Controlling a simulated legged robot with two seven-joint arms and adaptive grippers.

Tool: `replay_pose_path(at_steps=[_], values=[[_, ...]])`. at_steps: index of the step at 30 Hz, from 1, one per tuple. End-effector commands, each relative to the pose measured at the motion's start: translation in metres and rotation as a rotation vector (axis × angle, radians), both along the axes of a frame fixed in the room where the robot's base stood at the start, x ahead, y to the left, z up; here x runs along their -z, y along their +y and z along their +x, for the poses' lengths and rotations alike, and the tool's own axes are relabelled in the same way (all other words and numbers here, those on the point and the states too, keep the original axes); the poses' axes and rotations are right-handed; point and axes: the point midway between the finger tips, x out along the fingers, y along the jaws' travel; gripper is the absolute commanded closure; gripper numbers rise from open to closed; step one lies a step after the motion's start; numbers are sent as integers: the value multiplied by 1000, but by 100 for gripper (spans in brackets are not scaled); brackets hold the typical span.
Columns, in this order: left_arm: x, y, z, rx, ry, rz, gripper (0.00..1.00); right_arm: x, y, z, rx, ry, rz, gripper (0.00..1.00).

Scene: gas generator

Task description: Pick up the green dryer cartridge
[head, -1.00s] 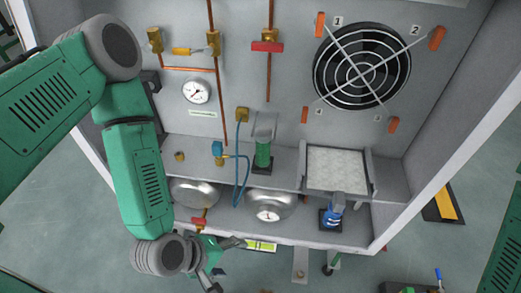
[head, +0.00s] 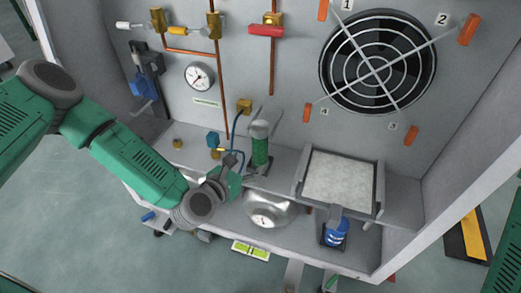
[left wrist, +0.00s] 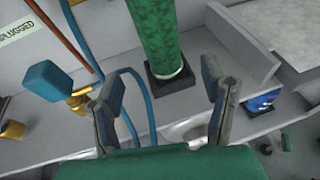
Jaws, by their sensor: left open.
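The green dryer cartridge (head: 260,152) stands upright in a dark square base on the cabinet's upper shelf, below the gauge and to the left of the white filter panel. In the left wrist view the cartridge (left wrist: 155,35) rises beyond my fingers, its lower end in the black base. My left gripper (head: 242,172) is open just in front of and slightly left of the cartridge. In the left wrist view its two fingers (left wrist: 165,95) are spread with nothing between them, and the cartridge lies ahead, apart from them. My right gripper is not in view.
A blue hose (left wrist: 145,90) and a blue-handled brass valve (left wrist: 60,85) are close to the left finger. The framed white filter (head: 340,180) stands to the right.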

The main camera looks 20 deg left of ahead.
Motion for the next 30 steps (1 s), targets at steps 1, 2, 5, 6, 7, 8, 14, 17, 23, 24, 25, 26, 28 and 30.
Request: replay_pose_path(at_steps=[1,2,5,6,7,8,14,17,23,24,25,26,28,30], values=[[3,-2,7,1,-2,1,34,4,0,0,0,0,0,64],[4,-3,10,2,-2,1,34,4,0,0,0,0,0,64],[6,-4,17,0,0,1,34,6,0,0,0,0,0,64],[6,-5,18,0,0,1,34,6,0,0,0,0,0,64],[6,-5,20,0,0,1,34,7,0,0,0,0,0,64],[6,-6,22,1,0,1,34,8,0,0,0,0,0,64],[8,-16,51,3,-3,2,34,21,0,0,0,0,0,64],[13,-18,62,2,-1,3,34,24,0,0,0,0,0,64],[13,-20,68,2,1,1,34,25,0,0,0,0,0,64],[13,-20,68,2,1,1,34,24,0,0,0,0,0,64],[13,-20,68,2,1,1,34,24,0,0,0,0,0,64],[13,-20,68,2,1,1,34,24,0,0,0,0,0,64],[13,-20,67,2,1,1,51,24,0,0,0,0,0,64],[13,-20,67,2,1,1,76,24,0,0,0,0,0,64]])
